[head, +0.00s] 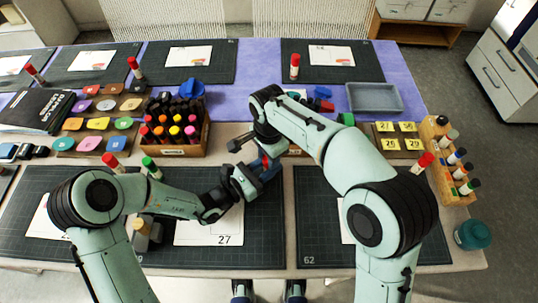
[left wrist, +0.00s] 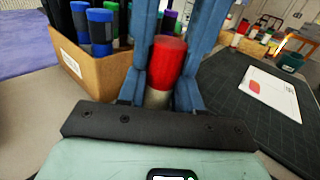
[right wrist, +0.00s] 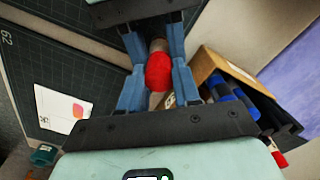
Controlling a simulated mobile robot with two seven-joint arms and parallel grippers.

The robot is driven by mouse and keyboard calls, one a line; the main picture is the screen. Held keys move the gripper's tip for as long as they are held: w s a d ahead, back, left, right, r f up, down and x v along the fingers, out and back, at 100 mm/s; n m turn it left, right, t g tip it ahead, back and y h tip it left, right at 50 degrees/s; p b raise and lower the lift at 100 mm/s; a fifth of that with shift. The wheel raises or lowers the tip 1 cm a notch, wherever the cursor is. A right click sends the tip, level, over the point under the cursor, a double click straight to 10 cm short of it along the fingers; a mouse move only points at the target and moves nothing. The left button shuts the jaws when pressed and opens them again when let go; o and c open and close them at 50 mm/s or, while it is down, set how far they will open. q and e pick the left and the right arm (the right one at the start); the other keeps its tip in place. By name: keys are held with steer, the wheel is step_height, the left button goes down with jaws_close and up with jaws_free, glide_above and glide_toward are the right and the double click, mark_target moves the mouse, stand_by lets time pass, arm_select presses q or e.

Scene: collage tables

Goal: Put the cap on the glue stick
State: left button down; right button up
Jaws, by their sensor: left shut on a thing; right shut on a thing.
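My left gripper (head: 258,178) and right gripper (head: 268,155) meet over the gap between the two front mats, fingertips facing each other. Between them is a glue stick: its pale body (left wrist: 157,97) shows close to my left gripper's palm, between the blue fingers. The red cap (left wrist: 167,62) is in line with it, farther out; in the right wrist view the red cap (right wrist: 158,72) sits between both finger pairs. My left gripper is shut on the glue stick and my right one appears shut on the cap. Fingers hide the joint, so I cannot tell how far the cap is seated.
A wooden box (head: 176,151) of markers stands left of the grippers. A grey tray (head: 375,97) lies at the back right, a wooden rack (head: 447,194) of glue sticks at the right. Other red-capped sticks (head: 294,66) stand around. A numbered sheet (head: 195,238) lies on the front left mat.

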arm_select(q)
steer(key=shift+s+d+r, duration=0.1)
steer(key=shift+d+r, duration=0.05)
steer(key=shift+r, duration=0.05)
arm_select(e)
steer(key=shift+d+f, duration=0.15)
steer(key=shift+f, duration=0.25)
steer(key=shift+r, duration=0.5)
arm_select(q)
steer(key=shift+f, duration=0.15)
arm_select(e)
steer(key=shift+a+r, duration=0.2)
steer(key=shift+r, duration=0.3)
steer(key=shift+f, duration=0.6)
